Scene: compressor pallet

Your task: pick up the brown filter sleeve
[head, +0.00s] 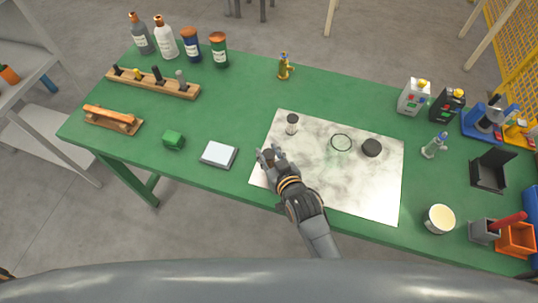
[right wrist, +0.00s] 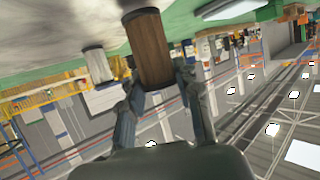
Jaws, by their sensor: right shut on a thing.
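The brown filter sleeve (right wrist: 150,48) shows large in the right wrist view, between the two fingers of my right gripper. My right gripper (head: 270,156) is shut on it at the left part of the white marbled mat (head: 330,185). In the head view the fingers largely hide the sleeve. I cannot tell whether the sleeve touches the mat or is just above it. My left gripper is not in view.
On the mat are a small white cylinder with a dark top (head: 292,124), a thin green ring (head: 341,142) and a black round cap (head: 371,148). A white-topped block (head: 219,154) lies left of the mat.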

